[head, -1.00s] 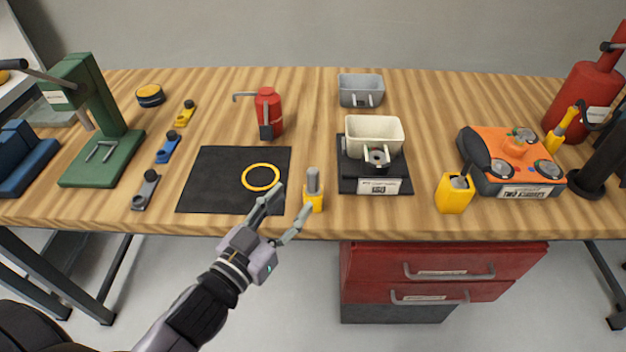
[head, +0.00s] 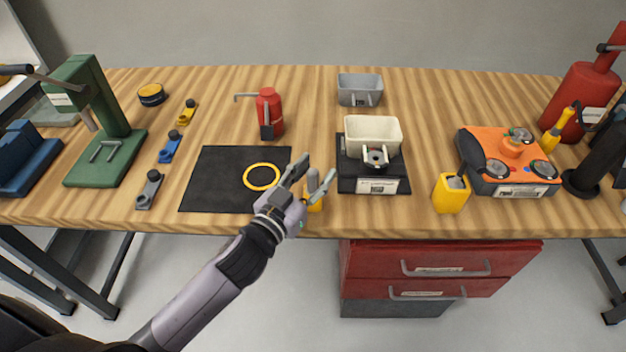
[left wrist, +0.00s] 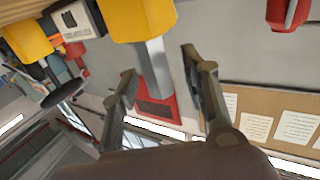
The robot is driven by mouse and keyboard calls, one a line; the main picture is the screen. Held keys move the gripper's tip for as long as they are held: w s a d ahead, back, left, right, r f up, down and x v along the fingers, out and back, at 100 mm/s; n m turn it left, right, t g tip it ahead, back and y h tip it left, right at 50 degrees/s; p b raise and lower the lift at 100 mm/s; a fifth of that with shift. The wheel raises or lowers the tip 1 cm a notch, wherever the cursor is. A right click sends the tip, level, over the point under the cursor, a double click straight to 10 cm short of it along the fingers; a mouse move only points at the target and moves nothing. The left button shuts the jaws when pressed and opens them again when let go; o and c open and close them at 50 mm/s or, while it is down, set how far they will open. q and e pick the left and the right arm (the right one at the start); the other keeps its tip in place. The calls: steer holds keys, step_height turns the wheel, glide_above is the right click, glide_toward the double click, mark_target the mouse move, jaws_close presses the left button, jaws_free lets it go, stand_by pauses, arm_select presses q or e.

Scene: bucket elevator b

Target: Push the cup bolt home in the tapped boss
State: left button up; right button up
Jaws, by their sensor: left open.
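A grey bolt (head: 313,182), which looks like the cup bolt, stands upright in a yellow holder (head: 315,204) near the table's front edge. My left gripper (head: 316,168) is open, with its fingers on either side of the bolt. In the left wrist view the bolt (left wrist: 155,68) shows between the open fingers (left wrist: 160,64), below the yellow holder (left wrist: 140,18); I cannot tell whether they touch. A cream bucket (head: 373,129) sits on a black stand (head: 348,183), with a round grey boss (head: 376,157) at its front. My right gripper is not in view.
A black mat (head: 215,180) with a yellow ring (head: 261,176) lies left of the holder. A yellow box (head: 450,194) and an orange unit (head: 510,150) stand to the right. A red can (head: 269,108) and grey bucket (head: 360,88) stand behind.

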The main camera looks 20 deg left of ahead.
arm_select(q)
jaws_close()
stand_by(0.4)
